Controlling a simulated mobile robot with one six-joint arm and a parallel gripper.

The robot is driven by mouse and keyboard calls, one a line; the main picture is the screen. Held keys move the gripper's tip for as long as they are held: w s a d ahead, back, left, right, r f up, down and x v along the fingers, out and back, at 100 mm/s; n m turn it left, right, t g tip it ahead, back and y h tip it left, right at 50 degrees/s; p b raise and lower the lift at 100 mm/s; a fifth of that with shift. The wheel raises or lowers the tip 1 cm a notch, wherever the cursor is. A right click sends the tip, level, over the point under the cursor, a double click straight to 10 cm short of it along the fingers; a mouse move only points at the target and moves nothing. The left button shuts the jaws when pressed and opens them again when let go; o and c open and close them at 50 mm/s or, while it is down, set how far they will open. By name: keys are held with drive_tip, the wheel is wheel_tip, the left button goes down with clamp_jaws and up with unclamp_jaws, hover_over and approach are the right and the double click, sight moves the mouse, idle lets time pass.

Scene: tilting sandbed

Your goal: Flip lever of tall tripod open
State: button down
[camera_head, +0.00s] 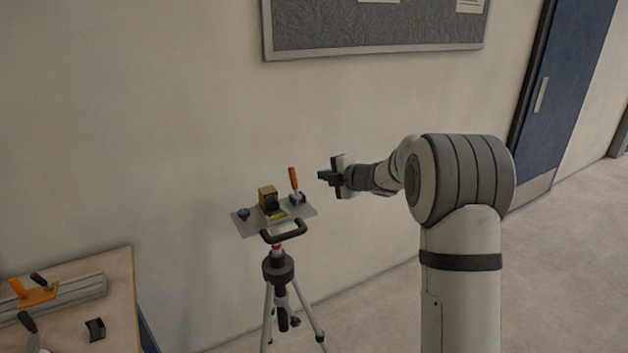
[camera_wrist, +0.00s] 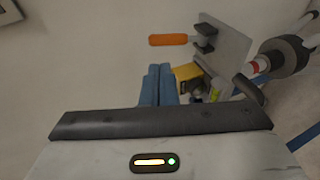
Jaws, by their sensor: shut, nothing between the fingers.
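The tall tripod (camera_head: 279,268) stands near the wall and carries a grey plate (camera_head: 247,229) on top. An orange-handled lever (camera_head: 293,180) stands up from a dark clamp base at the plate's right side. In the wrist view the lever (camera_wrist: 168,40) points left, away from the plate (camera_wrist: 222,48). A yellow and dark device (camera_head: 268,199) sits mid-plate. My gripper (camera_head: 322,176) is to the right of the lever at about its height, apart from it. In the wrist view its blue fingers (camera_wrist: 157,84) are together, with nothing between them.
A workbench (camera_head: 105,268) at the lower left holds an orange clamp (camera_head: 38,294) and other tools. A black handle (camera_head: 284,232) sticks out from the tripod's front. A notice board (camera_head: 375,45) hangs on the wall behind. Floor right of the tripod is clear.

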drive_tip(key=v, duration=0.2)
drive_tip(key=shift+s+d+r, duration=0.15)
drive_tip(key=shift+s+r, duration=0.05)
